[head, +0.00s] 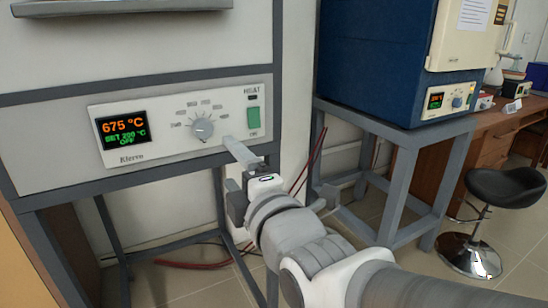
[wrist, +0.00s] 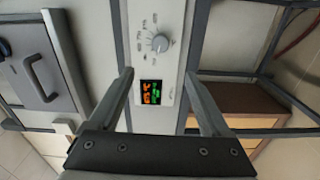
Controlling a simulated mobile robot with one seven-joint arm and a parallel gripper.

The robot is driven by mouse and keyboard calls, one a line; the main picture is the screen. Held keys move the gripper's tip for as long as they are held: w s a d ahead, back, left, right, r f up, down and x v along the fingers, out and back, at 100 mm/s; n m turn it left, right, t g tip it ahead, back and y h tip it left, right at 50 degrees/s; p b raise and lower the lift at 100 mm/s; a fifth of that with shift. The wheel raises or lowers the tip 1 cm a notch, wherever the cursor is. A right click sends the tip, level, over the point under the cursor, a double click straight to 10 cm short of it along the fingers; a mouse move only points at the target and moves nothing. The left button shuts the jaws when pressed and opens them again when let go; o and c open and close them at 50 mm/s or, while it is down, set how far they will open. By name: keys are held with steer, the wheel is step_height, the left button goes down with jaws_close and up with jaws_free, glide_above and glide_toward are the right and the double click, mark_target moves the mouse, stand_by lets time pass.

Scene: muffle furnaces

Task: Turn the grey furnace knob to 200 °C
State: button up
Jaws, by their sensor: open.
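The grey knob (head: 202,128) sits on the pale control panel (head: 165,146) of the near furnace, with a printed scale around it. It also shows in the wrist view (wrist: 160,43), beyond the fingertips. The display (head: 123,132) left of the knob reads 675 °C, with SET 200 °C and OFF below. It lies between the fingers in the wrist view (wrist: 151,92). My gripper (head: 237,152) is open and empty, below and right of the knob in the head view. Its two fingers (wrist: 158,72) stand wide apart, clear of the knob.
A green switch (head: 253,117) is on the panel right of the knob. A blue furnace (head: 378,62) stands on a grey frame (head: 395,135) at the right. A black stool (head: 505,185) and a wooden desk (head: 490,140) are further right.

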steer(key=shift+s+d+b, duration=0.35)
steer(key=shift+s+b, duration=0.1)
steer(key=shift+s, duration=0.15)
steer(key=d+f+m+g+h, duration=0.4)
steer(key=d+f+m+h, duration=0.3)
steer(key=d+m, duration=0.5)
steer(key=s+d+f+m+g+h, duration=0.3)
steer(key=s+d+f+m+g, duration=0.3)
steer(key=s+d+m, duration=0.5)
step_height(320, 180, up, 24)
steer(key=p, duration=2.4)
steer(key=shift+a+m+p, duration=0.35)
steer(key=shift+m+p, duration=0.05)
